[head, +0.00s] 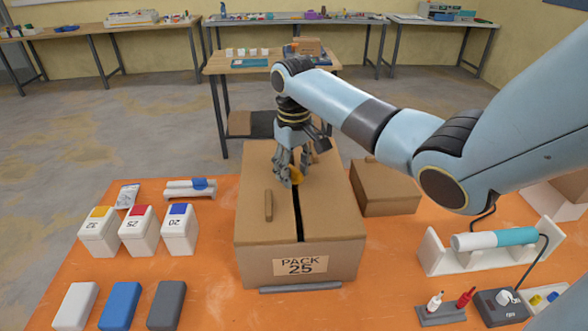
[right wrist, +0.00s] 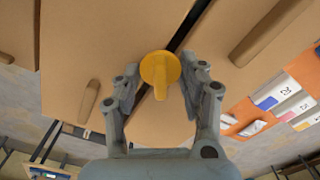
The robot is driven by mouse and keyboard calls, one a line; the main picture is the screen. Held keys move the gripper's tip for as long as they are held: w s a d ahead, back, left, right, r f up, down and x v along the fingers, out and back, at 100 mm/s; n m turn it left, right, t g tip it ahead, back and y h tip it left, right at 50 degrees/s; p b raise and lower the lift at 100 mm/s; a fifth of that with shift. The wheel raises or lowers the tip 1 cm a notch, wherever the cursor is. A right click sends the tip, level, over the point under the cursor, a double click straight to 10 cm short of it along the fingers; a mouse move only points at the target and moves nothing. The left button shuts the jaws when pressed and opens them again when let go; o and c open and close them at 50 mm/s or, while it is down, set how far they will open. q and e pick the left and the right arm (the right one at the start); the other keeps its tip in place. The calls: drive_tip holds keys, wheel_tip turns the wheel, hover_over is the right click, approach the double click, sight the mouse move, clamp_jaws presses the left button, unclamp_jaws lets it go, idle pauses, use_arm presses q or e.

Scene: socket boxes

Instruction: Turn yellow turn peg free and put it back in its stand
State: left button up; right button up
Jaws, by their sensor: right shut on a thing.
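The yellow turn peg (head: 297,175) is at the dark slit on top of the cardboard box (head: 262,262) labelled PACK 25. My right gripper (head: 289,178) reaches down from above and is shut on the peg. In the right wrist view the peg's round yellow head and narrow stem (right wrist: 160,68) show between the fingers (right wrist: 162,92). Whether its lower end is still in the box is hidden. A small grey stand (head: 441,316) at the front right holds a white piece and a red piece. My left gripper is not in view.
Two brown bars, one of them (head: 268,206) in front, flank the slit. A smaller brown box (head: 385,190) and a white rack (head: 430,252) with a white-and-teal cylinder stand to the right. White containers (head: 139,232) with coloured tops stand left.

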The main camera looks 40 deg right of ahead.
drive_tip(key=shift+s+f, duration=0.1)
drive_tip(key=shift+f, duration=0.05)
drive_tip(key=m, duration=0.5)
drive_tip(key=shift+m, duration=0.4)
drive_tip(key=o, duration=1)
drive_tip(key=shift+o, duration=0.2)
drive_tip(key=shift+r, duration=0.2)
drive_tip(key=shift+r, duration=0.35)
wheel_tip(320, 180, up, 11)
